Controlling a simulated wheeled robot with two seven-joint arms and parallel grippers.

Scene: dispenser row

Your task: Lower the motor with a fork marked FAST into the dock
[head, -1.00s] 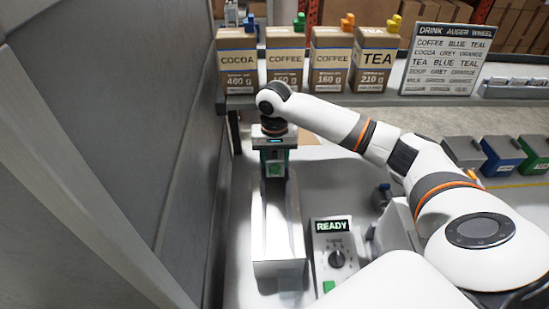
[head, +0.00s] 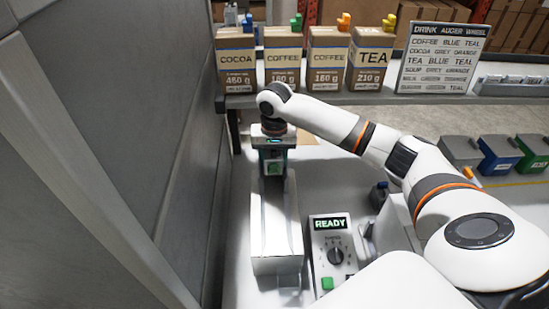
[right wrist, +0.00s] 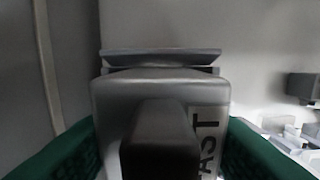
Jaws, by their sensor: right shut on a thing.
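My right gripper (head: 273,168) points down over the far end of a long white housing (head: 276,235). In the right wrist view, its two green fingers (right wrist: 160,150) are shut on a grey motor (right wrist: 110,95) marked FAST on its side. A dark block (right wrist: 160,145) projects from the motor towards the camera; I cannot tell whether it is the fork. A grey ledge (right wrist: 160,56) lies just beyond the motor. I cannot tell which part is the dock or whether the motor touches it. My left gripper is not in view.
A control box (head: 332,250) reading READY, with a knob and green button, stands right of the housing. A grey wall (head: 130,130) is close on the left. Labelled bags (head: 282,65) and a sign (head: 437,58) stand on the back shelf. Coloured bins (head: 500,155) are at the right.

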